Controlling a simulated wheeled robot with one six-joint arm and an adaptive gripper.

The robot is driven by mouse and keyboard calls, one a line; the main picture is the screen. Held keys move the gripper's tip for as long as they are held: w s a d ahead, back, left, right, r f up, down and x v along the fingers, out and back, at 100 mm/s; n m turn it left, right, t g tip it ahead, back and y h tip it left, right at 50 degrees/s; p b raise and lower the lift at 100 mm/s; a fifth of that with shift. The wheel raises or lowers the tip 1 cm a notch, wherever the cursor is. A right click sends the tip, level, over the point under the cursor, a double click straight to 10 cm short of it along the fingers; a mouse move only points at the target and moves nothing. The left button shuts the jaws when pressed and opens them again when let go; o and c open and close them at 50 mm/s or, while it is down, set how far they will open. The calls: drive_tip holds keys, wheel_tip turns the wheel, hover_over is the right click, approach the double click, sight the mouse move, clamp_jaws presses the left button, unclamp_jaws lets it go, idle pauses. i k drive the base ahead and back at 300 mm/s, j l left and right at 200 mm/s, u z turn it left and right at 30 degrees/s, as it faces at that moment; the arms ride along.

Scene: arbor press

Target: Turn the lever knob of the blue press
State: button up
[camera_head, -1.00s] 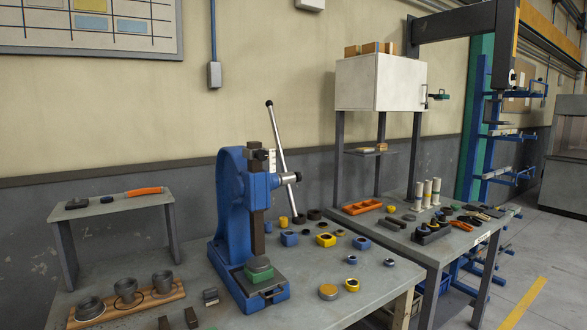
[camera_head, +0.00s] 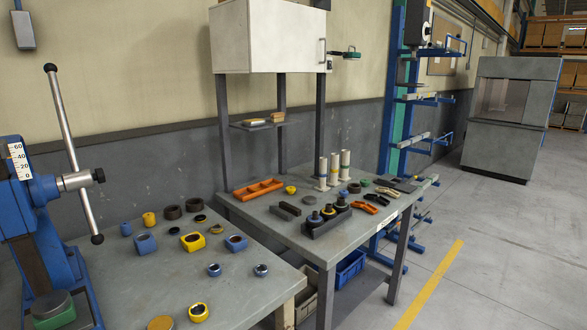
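The blue press (camera_head: 32,225) stands at the left edge of the view, partly cut off. Its long silver lever (camera_head: 66,130) runs steeply through a hub on the press's right side. A black knob (camera_head: 50,68) caps the lever's upper end, and another black knob (camera_head: 97,239) caps its lower end. My gripper is not in view.
Blue and yellow blocks and rings (camera_head: 193,241) lie on the press's bench (camera_head: 160,280). A second bench (camera_head: 290,222) holds an orange tray (camera_head: 258,189), white cylinders and tools. Open floor (camera_head: 480,250) lies at the right.

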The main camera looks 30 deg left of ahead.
sight(99, 175)
drive_tip(key=i+l+u, duration=0.2)
drive_tip(key=i, duration=0.5)
drive_tip(key=i+l+u, duration=0.15)
drive_tip(key=i, duration=0.55)
drive_tip(key=i+l+u, duration=0.1)
drive_tip(key=i+u, duration=0.15)
drive_tip(key=u, duration=0.2)
drive_tip(key=i+l+u, duration=0.2)
drive_tip(key=u, duration=0.25)
drive_tip(key=i+l+u, duration=0.3)
drive_tip(key=u, duration=0.15)
drive_tip(key=i+l+u, duration=0.15)
drive_tip(key=l+u, duration=0.15)
drive_tip(key=u, duration=0.2)
drive_tip(key=i+l+u, duration=0.1)
drive_tip(key=l+u, duration=1.1)
drive_tip(key=u, duration=0.15)
drive_tip(key=k+l+u, duration=0.1)
drive_tip(key=k+l, duration=0.2)
drive_tip(key=k, duration=0.15)
drive_tip(key=k+l+u, duration=0.1)
drive_tip(key=k+l, duration=0.15)
drive_tip(key=k, duration=0.15)
